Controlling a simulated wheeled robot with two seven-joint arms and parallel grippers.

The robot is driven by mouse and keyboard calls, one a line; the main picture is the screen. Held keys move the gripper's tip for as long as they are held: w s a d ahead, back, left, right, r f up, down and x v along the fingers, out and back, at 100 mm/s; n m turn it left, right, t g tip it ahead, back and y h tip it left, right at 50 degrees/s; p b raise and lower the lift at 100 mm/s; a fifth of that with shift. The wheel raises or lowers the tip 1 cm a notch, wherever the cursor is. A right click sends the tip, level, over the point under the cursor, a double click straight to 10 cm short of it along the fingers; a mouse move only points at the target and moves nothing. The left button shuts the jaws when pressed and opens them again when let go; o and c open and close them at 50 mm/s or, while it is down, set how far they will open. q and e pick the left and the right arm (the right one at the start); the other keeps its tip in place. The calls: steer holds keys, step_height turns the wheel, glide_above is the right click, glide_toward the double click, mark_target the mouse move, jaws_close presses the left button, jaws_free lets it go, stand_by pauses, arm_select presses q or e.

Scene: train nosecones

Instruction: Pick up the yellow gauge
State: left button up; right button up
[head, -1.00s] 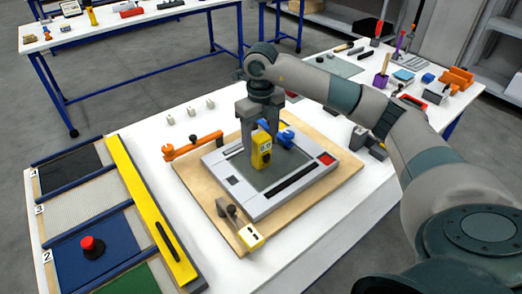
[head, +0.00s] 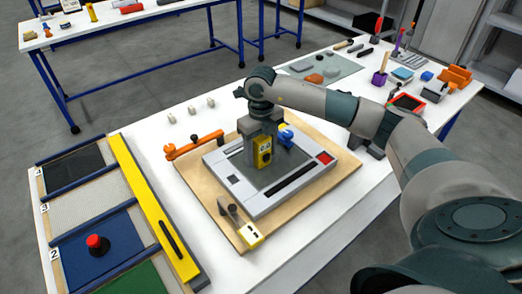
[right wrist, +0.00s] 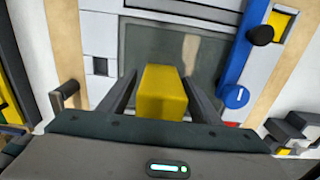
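The yellow gauge (head: 264,151) stands upright on the dark centre of a grey fixture plate (head: 247,205). My right gripper (head: 261,140) is down over it from above, with a finger on either side. In the right wrist view the gauge's yellow top (right wrist: 163,95) lies between the two fingers of my right gripper (right wrist: 160,92). A narrow gap shows on each side, so the gripper is open around it. The fingers hide part of the gauge in the head view. My left gripper is not in view.
A blue clamp (head: 287,137) stands close to the gauge; its handle (right wrist: 237,60) is right of my fingers. An orange clamp (head: 195,145) and a yellow-ended clamp (head: 249,236) sit on the wooden board (head: 196,181). A red button (head: 95,242) is at left.

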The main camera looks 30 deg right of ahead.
mark_target(263, 137)
steer(key=c, duration=1)
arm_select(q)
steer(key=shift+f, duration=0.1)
arm_select(e)
steer(key=shift+r, duration=0.1)
